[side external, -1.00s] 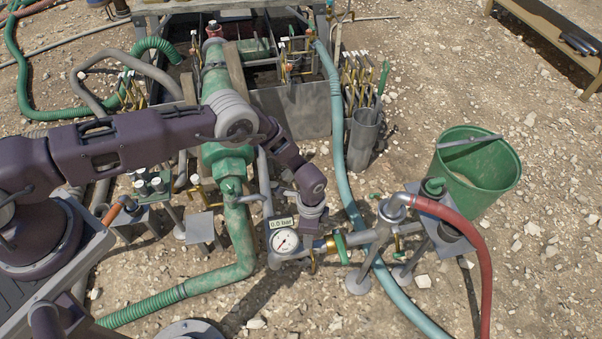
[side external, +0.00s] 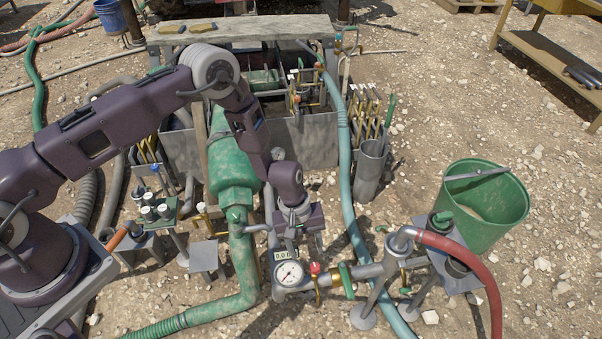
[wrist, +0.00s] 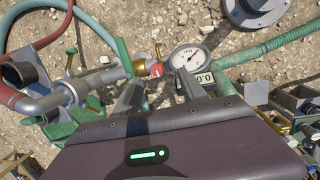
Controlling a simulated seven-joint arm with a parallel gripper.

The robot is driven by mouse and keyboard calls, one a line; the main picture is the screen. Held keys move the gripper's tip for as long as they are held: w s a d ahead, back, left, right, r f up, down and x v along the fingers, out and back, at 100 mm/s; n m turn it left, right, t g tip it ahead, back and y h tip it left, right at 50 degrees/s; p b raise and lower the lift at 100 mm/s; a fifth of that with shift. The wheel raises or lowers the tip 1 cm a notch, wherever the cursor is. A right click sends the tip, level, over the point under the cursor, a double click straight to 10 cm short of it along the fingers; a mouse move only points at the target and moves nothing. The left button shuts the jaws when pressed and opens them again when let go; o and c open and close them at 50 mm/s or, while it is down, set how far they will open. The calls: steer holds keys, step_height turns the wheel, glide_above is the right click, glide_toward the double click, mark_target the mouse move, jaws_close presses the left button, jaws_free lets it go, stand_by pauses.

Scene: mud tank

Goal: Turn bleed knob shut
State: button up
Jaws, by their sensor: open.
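The small red bleed knob (side external: 315,267) sits on top of a brass fitting on the pipe, just right of the pressure gauge (side external: 289,273). In the wrist view the red knob (wrist: 156,69) shows between the fingertip ends, left of the round gauge (wrist: 188,57). My gripper (side external: 305,244) points down above and behind the gauge and knob. In the wrist view my gripper (wrist: 161,80) is open with nothing between its fingers. The knob appears beyond the fingertips; whether they touch it cannot be told.
A green-handled valve (side external: 346,279) stands right of the knob. A red hose (side external: 470,260) curves farther right, near a green bucket (side external: 490,205). A blue hose (side external: 345,170) runs behind the gripper. A thick green pipe (side external: 240,260) lies left. Gravel is open in front.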

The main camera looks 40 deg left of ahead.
steer(key=f+n, duration=0.3)
steer(key=n, duration=0.1)
steer(key=w+d+f+n+t+h, duration=0.1)
steer(key=f+n, duration=0.2)
steer(key=n, duration=0.1)
steer(key=f+n+h, duration=0.1)
steer(key=f+n, duration=0.3)
steer(key=shift+w+d, duration=0.25)
steer(key=shift+d+n+t, duration=0.1)
steer(key=shift+n+t, duration=0.3)
steer(key=shift+n, duration=0.4)
steer(key=w+v, duration=0.1)
steer(key=v, duration=0.7)
step_height(320, 180, up, 10)
steer(key=m, duration=0.4)
glide_above(315, 267)
steer(key=w+a, duration=0.3)
steer(key=a, duration=0.1)
step_height(315, 267, up, 13)
steer(key=a+m+t, duration=0.1)
steer(key=a+m, duration=0.1)
steer(key=m, duration=0.3)
steer(key=shift+s+a+f+m+y, duration=0.2)
steer(key=shift+a+m+y, duration=0.1)
steer(key=shift+y, duration=0.1)
